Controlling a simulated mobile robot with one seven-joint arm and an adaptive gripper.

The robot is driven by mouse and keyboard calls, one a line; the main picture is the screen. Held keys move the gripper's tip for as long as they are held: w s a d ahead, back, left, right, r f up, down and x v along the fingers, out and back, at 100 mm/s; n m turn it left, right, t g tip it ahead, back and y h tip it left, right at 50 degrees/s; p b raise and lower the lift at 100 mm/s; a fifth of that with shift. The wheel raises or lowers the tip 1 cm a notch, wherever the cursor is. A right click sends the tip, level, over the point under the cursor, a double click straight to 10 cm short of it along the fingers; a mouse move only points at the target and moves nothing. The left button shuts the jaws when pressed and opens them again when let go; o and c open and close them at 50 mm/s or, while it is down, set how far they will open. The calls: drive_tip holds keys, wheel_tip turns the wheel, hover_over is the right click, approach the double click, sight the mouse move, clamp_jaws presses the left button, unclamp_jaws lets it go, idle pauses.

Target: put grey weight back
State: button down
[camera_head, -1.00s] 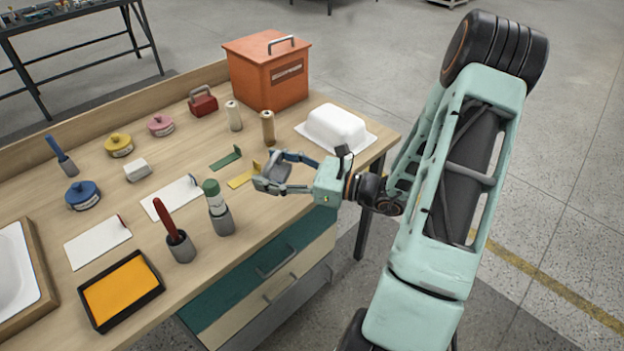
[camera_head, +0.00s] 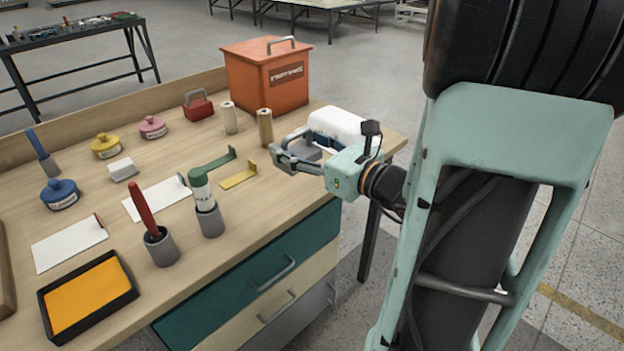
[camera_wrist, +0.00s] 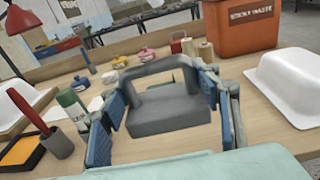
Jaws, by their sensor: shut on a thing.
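The grey weight (camera_wrist: 168,112) is a grey block with an arched handle; it fills the middle of the wrist view. My gripper (camera_wrist: 165,105) is shut on it, with a blue-padded finger on each side. In the head view the grey weight (camera_head: 303,153) is partly hidden by the fingers of my gripper (camera_head: 294,158), near the right end of the workbench (camera_head: 110,215). It looks held above the bench top.
A white domed dish (camera_head: 337,122) stands just behind my gripper. An orange waste bin (camera_head: 265,80) and two spools (camera_head: 265,127) are at the back. Yellow (camera_head: 239,177) and green (camera_head: 215,163) brackets lie left of the gripper. Cups with a red-handled tool (camera_head: 160,243) and green-capped bottle (camera_head: 205,190) stand in front.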

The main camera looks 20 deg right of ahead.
drive_tip(key=shift+s+d+r+h, duration=0.1)
drive_tip(key=shift+s+r+h, duration=0.05)
drive_tip(key=shift+r+h, duration=0.15)
drive_tip(key=shift+d+b, duration=0.15)
drive_tip(key=shift+b, duration=0.15)
drive_tip(key=w+d+f+b, duration=0.1)
drive_tip(key=w+d+f, duration=0.1)
drive_tip(key=w+f, duration=0.1)
drive_tip(key=w+d+f+b, duration=0.1)
drive_tip(key=w+d+f, duration=0.2)
drive_tip(key=w, duration=0.1)
drive_tip(key=w+d+f+b, duration=0.1)
drive_tip(key=w+d+f, duration=0.1)
drive_tip(key=w+f, duration=0.1)
drive_tip(key=shift+w+d+b, duration=0.2)
drive_tip(key=shift+w+b, duration=0.15)
drive_tip(key=shift+w, duration=0.15)
drive_tip(key=shift+w+d+f, duration=0.1)
drive_tip(key=shift+f, duration=0.15)
drive_tip(key=shift+w+d+f+b, duration=0.15)
drive_tip(key=shift+f+b, duration=0.4)
drive_tip(key=shift+f, duration=1.1)
drive_tip(key=shift+f, duration=0.1)
drive_tip(key=c, duration=0.7)
unclamp_jaws()
drive_tip(key=shift+f, duration=0.15)
